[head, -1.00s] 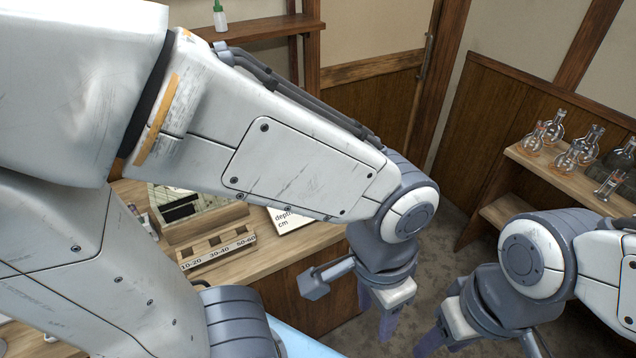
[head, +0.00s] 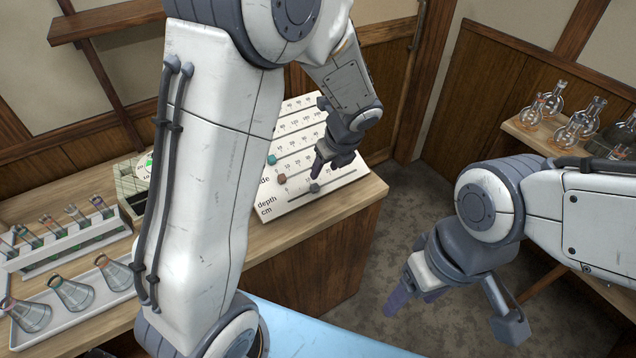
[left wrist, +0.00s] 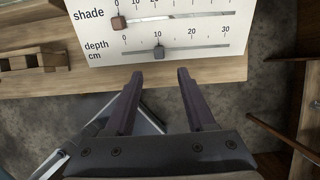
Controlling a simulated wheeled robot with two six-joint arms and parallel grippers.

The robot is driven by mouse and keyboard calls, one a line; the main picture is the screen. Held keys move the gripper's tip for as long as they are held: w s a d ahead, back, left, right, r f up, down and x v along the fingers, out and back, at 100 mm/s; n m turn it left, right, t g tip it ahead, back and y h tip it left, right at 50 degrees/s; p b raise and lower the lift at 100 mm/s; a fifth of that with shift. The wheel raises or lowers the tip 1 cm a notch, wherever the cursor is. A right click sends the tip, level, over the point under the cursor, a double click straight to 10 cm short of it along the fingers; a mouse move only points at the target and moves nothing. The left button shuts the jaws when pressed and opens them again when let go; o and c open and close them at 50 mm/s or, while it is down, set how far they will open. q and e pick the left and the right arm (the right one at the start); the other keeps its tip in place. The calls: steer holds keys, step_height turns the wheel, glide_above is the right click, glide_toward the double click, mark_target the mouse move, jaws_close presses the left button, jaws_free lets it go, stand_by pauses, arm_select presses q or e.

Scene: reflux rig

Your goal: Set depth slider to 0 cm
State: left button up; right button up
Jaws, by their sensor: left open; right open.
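The depth slider is the lowest row on a white panel (head: 290,205) on the wooden bench. Its grey knob (head: 314,188) also shows in the left wrist view (left wrist: 158,53), at about the 10 mark, right of the 0. My left gripper (head: 322,165) is open and empty, just above the panel near the depth row. In the left wrist view its two fingers (left wrist: 157,72) point toward the depth knob from below, apart from it and on either side of it. My right gripper (head: 398,298) is open and empty over the floor, away from the panel.
The shade slider's brown knob (head: 282,178) sits just above the depth row, near 0, with a teal knob (head: 271,159) above it. A tube rack (head: 75,245) and a flask tray (head: 75,315) stand at left. A shelf with round flasks (head: 570,130) is at right.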

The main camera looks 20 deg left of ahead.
mark_target(316, 186)
arm_select(q)
steer(key=b+x, duration=0.1)
steer(key=x, duration=0.9)
steer(key=shift+f, duration=0.1)
jaws_close()
stand_by(1.2)
